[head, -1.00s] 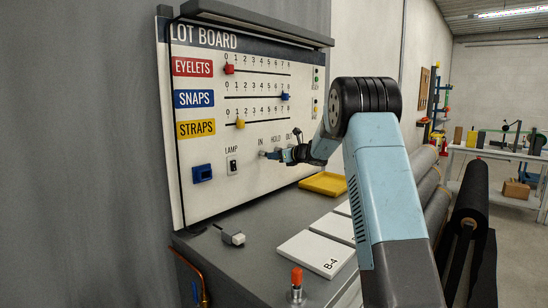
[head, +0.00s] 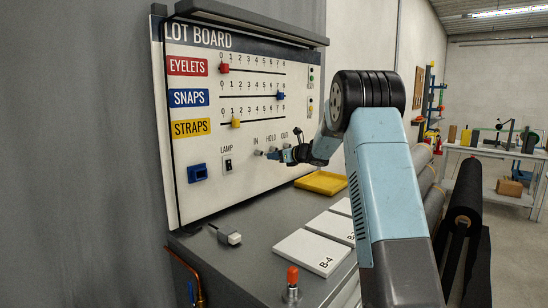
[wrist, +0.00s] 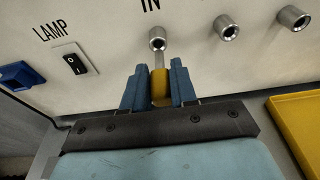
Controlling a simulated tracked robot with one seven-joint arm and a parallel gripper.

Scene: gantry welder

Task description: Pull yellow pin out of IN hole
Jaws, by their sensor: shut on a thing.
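The yellow pin (wrist: 161,88) is held between the blue fingers of my gripper (wrist: 158,70) in the wrist view. Its grey metal shank points up toward the IN hole (wrist: 157,39), a round metal socket under the IN label. The socket's dark opening shows, and the shank's end lies at its lower rim. I cannot tell whether the tip is still slightly inside or just clear. In the head view my gripper (head: 275,155) is close to the board, just right of the IN socket (head: 257,152); the pin is too small to make out there.
The HOLD and OUT sockets (wrist: 227,27) (wrist: 293,18) are to the right of IN. A lamp switch (wrist: 75,64) and a blue block (head: 198,172) are to the left. A yellow tray (head: 322,183) and white cards (head: 312,252) lie on the bench below.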

